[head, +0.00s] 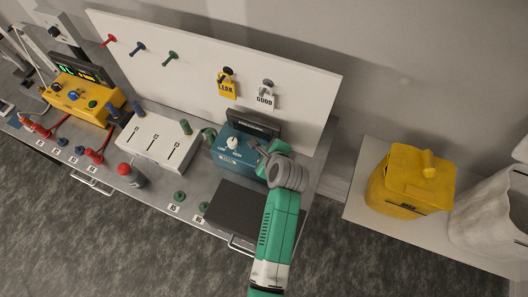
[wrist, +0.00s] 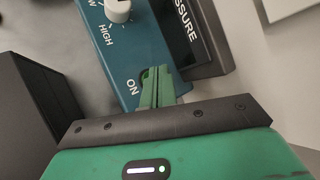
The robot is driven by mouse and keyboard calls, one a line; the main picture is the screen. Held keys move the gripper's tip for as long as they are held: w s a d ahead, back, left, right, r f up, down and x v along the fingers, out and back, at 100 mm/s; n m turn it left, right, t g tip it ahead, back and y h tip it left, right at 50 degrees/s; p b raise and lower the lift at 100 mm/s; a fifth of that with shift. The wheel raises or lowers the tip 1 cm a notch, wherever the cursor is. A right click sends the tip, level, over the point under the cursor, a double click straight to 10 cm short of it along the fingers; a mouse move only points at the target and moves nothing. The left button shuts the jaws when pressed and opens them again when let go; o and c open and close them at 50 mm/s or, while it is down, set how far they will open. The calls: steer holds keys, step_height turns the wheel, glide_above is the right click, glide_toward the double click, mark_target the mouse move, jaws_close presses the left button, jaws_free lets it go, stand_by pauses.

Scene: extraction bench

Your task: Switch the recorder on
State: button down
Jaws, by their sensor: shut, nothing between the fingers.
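A blue box (head: 224,156) with a white knob (head: 232,143) stands at the right end of the bench; I cannot read the name recorder on it. In the wrist view its blue panel (wrist: 118,45) shows the knob (wrist: 118,10), the word HIGH and, lower, the word ON. A dark unit marked "...SSURE" (wrist: 187,32) adjoins it. My gripper (head: 259,149) is over the right part of the panel. In the wrist view its green fingers (wrist: 157,76) are together and empty, just right of ON. They hide any switch there; contact cannot be told.
A dark flat block (head: 240,210) lies in front of the blue box. A white slider box (head: 158,140) stands to its left. Padlocks (head: 227,83) hang on the white board behind. A yellow container (head: 410,180) stands on a separate surface at right.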

steer(key=shift+f, duration=0.1)
steer(key=shift+f, duration=0.35)
steer(key=shift+f, duration=0.4)
stand_by(0.5)
steer(key=shift+r, duration=0.1)
steer(key=shift+r+p, duration=0.75)
steer(key=shift+p, duration=0.1)
step_height(320, 180, up, 5)
steer(key=p, duration=0.5)
steer(key=shift+r, duration=0.1)
